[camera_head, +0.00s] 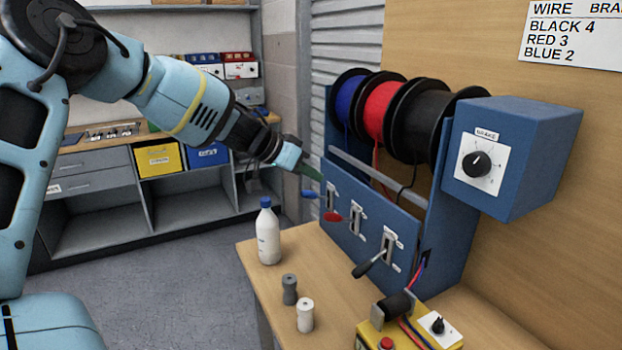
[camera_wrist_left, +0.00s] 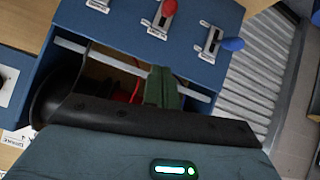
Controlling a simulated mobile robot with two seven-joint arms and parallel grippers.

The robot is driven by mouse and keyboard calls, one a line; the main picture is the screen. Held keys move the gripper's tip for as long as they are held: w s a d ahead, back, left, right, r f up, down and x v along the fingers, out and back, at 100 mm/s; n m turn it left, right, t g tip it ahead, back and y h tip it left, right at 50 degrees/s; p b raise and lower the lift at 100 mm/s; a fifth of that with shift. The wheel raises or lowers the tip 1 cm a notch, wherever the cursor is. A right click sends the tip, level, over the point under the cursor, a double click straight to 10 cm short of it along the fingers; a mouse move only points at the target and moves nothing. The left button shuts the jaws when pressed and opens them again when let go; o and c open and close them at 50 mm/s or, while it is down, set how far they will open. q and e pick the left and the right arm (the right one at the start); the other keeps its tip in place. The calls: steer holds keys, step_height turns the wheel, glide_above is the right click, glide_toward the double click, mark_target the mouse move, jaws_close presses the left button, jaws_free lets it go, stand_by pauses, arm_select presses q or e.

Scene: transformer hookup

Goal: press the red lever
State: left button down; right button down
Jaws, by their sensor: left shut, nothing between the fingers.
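The red lever (camera_head: 332,216) sticks out from the middle slot of the blue wire-spool stand's front panel. It also shows at the top of the left wrist view (camera_wrist_left: 169,8). The blue lever (camera_head: 310,195) is at the left slot and the black lever (camera_head: 369,264) at the right slot. My left gripper (camera_head: 312,173) is shut and empty, with green fingers. It is above the blue lever and up-left of the red lever, apart from the red lever in the head view. In the left wrist view its fingers (camera_wrist_left: 163,88) overlap the stand's grey bar. My right gripper is out of view.
Blue, red and black wire spools (camera_head: 425,120) sit behind the grey bar (camera_head: 368,171). The brake box (camera_head: 518,150) is at the right. A white bottle (camera_head: 267,235), two small cylinders and a yellow box (camera_head: 367,333) stand on the wooden bench (camera_head: 335,285).

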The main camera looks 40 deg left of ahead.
arm_select(q)
glide_above(341, 219)
steer(key=a, duration=0.3)
step_height(341, 219, down, 5)
steer(key=shift+s+d+f, duration=0.1)
steer(key=shift+s+f, duration=0.15)
steer(key=shift+f, duration=0.25)
steer(key=shift+s+d+f, duration=0.1)
steer(key=shift+s+f, duration=0.1)
steer(key=shift+f, duration=0.3)
steer(key=shift+s+f, duration=0.3)
steer(key=shift+f, duration=0.3)
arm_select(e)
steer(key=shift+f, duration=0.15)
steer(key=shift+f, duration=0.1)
arm_select(q)
steer(key=shift+s+a+f+b, duration=0.15)
steer(key=shift+f+b, duration=0.2)
steer(key=shift+b, duration=0.45)
steer(key=shift+d+r+t, duration=0.15)
steer(key=shift+d+t, duration=0.05)
steer(key=shift+t, duration=0.2)
steer(key=shift+a+b, duration=0.15)
steer(key=shift+b, duration=0.15)
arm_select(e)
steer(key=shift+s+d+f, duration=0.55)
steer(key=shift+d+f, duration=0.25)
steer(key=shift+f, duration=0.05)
